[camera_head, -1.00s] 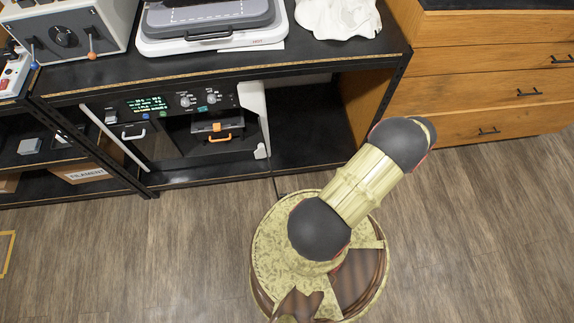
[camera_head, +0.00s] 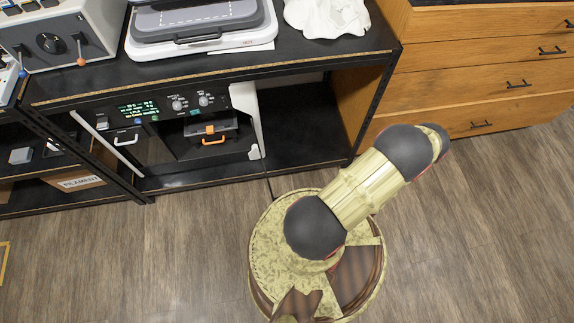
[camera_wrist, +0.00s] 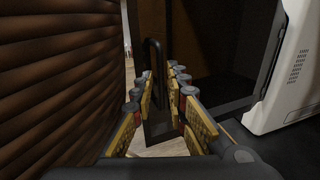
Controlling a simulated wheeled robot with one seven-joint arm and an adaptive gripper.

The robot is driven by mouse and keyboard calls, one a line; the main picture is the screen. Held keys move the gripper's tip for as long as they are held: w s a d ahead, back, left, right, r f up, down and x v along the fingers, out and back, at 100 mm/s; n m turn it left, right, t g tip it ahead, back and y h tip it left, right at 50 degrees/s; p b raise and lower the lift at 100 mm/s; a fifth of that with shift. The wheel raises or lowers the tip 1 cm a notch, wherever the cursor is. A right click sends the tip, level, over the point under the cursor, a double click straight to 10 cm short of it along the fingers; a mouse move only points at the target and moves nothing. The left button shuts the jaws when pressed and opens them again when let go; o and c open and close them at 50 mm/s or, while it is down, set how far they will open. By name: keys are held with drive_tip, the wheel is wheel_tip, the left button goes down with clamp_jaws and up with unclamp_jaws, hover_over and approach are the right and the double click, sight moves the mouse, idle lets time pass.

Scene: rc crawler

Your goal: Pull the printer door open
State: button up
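The printer (camera_head: 163,103) stands on the lower shelf of the black unit in the head view, with a dark front, lit display and knobs. Its white side (camera_head: 246,116) shows at the right, and an orange handle (camera_head: 213,141) shows in its front opening. In the wrist view, a dark upright panel (camera_wrist: 158,124) carries a black loop handle (camera_wrist: 149,57), perhaps the door; its swing is unclear. My gripper (camera_wrist: 158,78) is open, its fingers apart, with the handle in line between them. I cannot tell whether they touch it. The head view hides my gripper.
A white printer-like body (camera_wrist: 297,70) with vents is close on the right in the wrist view. Wooden drawers (camera_head: 490,72) stand right of the shelf unit. A filament box (camera_head: 76,182) is on the left lower shelf.

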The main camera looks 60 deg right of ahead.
drive_tip(key=v, duration=0.5)
drive_tip(key=shift+s+d, duration=0.15)
drive_tip(key=shift+s, duration=0.15)
